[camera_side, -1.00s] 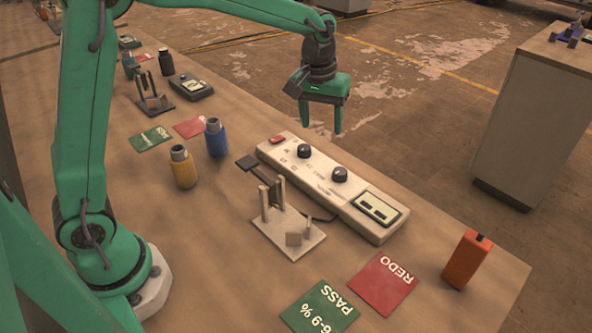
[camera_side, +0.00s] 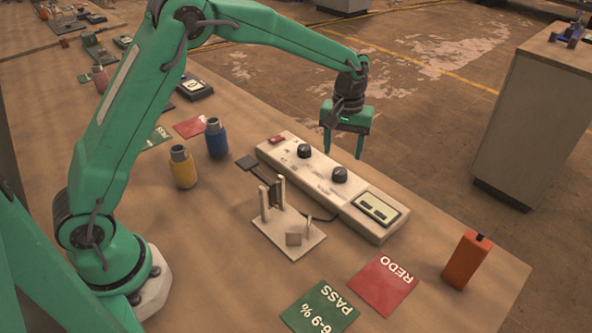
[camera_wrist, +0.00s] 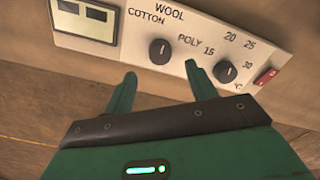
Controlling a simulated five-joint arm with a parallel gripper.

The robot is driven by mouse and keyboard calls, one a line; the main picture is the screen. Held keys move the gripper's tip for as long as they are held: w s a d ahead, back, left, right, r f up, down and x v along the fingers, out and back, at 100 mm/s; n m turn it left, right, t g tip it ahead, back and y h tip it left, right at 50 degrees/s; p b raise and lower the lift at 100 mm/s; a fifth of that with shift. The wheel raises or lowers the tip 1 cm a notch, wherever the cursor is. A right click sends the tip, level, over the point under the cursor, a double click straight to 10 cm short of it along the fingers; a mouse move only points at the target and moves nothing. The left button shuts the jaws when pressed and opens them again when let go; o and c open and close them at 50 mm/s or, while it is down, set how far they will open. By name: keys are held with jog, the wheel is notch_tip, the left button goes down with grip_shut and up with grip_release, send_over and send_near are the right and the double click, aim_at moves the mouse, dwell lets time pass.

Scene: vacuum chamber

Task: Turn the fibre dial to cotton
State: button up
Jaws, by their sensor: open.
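The fibre dial (camera_wrist: 160,51) is a black round knob on a pale meter panel (camera_wrist: 120,35), marked COTTON at upper left, WOOL above and POLY at right in the wrist view. I cannot tell clearly which mark it points at. In the side view the fibre dial (camera_side: 340,174) is the knob nearer the display. My gripper (camera_side: 343,153) is open and empty, fingers pointing down near the panel's far edge. In the wrist view my gripper's fingertips (camera_wrist: 160,70) show either side of the dial's line, apart from it.
A second knob (camera_wrist: 225,71), marked 15 to 30 °C, sits beside the fibre dial. The panel has a red button (camera_side: 277,139) and a display (camera_side: 376,207). A probe stand (camera_side: 290,238), yellow bottle (camera_side: 182,167), blue bottle (camera_side: 216,138) and orange block (camera_side: 466,260) stand around it.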

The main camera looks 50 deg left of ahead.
aim_at(340, 171)
jog(key=shift+f, duration=3.4)
jog(key=c, duration=1)
jog(key=shift+n, duration=0.4)
jog(key=n, duration=0.5)
jog(key=shift+r, duration=0.1)
jog(key=n, duration=0.6)
